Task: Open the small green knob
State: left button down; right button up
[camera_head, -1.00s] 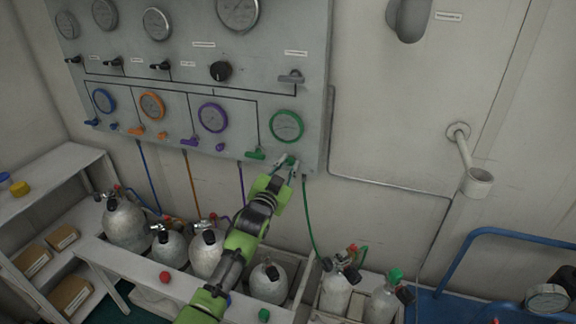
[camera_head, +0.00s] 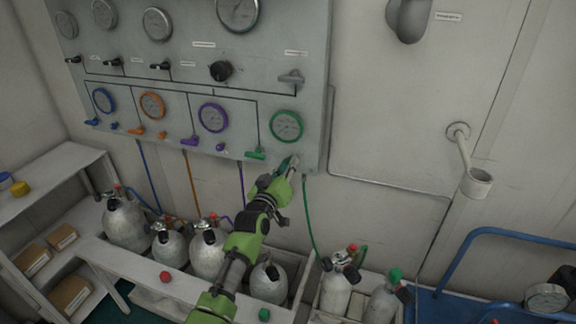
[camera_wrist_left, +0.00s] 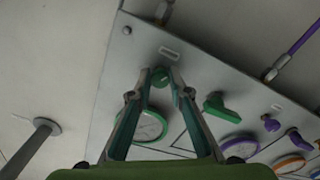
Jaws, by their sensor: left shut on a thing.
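The small green knob (camera_wrist_left: 160,77) sits near the lower edge of the grey air panel (camera_head: 272,50), below the green-ringed gauge (camera_head: 286,126). My left gripper (camera_head: 291,162) reaches up to it from below. In the left wrist view both fingertips of my left gripper (camera_wrist_left: 162,74) meet at the knob, one on each side, and are shut on it. In the head view the fingers mostly hide the knob. How far it is turned cannot be told. My right gripper is not in view.
A green lever (camera_head: 256,154) is close to the left of the gripper. A green hose (camera_head: 308,215) hangs just to the right. Grey cylinders (camera_head: 125,222) stand in a rack below. The wall right of the panel is mostly clear.

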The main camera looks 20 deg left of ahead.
pick_arm(q)
jog(key=shift+f+n, duration=0.1)
jog(key=shift+n, duration=0.7)
jog(key=c, duration=1.9)
grip_release()
jog(key=shift+s, duration=0.1)
jog(key=s, duration=1.1)
jog(key=shift+s+a, duration=0.2)
jog(key=shift+s, duration=0.2)
jog(key=shift+f, duration=0.1)
